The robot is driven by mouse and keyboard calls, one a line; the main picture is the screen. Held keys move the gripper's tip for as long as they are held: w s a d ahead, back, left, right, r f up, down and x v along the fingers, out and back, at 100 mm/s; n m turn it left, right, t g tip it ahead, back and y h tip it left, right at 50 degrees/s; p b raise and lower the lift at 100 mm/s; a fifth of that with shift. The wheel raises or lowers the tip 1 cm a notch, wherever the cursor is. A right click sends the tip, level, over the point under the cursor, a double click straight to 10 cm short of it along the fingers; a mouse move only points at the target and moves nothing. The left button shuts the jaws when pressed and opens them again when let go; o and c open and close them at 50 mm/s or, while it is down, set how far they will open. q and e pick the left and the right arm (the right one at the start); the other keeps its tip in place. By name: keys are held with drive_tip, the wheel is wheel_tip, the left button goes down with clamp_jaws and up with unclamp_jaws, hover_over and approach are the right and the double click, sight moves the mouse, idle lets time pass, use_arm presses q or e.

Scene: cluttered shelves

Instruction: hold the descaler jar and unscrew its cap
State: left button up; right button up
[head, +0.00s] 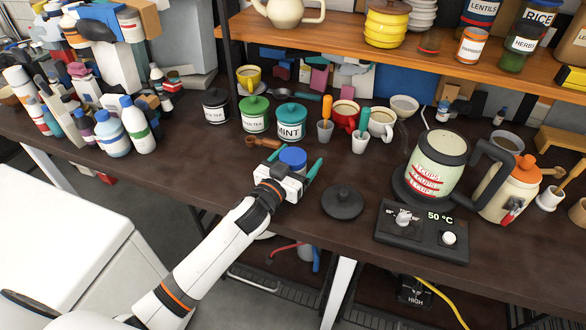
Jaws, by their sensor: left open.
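A small jar with a round blue cap (292,157) stands on the dark counter, and I take it to be the descaler jar. The cap is on it; its label and most of its body are hidden behind my gripper. My left gripper (296,160) reaches in from the front left. Its teal fingers are open, one on each side of the jar. I cannot tell whether they touch it. My right gripper does not show.
A black lid (342,202) lies just right of my gripper. A kettle (437,165) and a black control unit (422,232) reading 50 °C stand further right. Tea and mint canisters (291,121), cups and mugs line the back; several bottles (137,124) crowd the left.

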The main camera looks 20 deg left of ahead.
use_arm(q)
drive_tip(key=c, duration=1.2)
wheel_tip(320, 180, up, 10)
drive_tip(key=shift+r+p, duration=0.1)
drive_tip(key=shift+p, duration=0.4)
drive_tip(key=o, duration=0.5)
drive_tip(key=shift+s, duration=0.1)
drive_tip(key=c, duration=0.8)
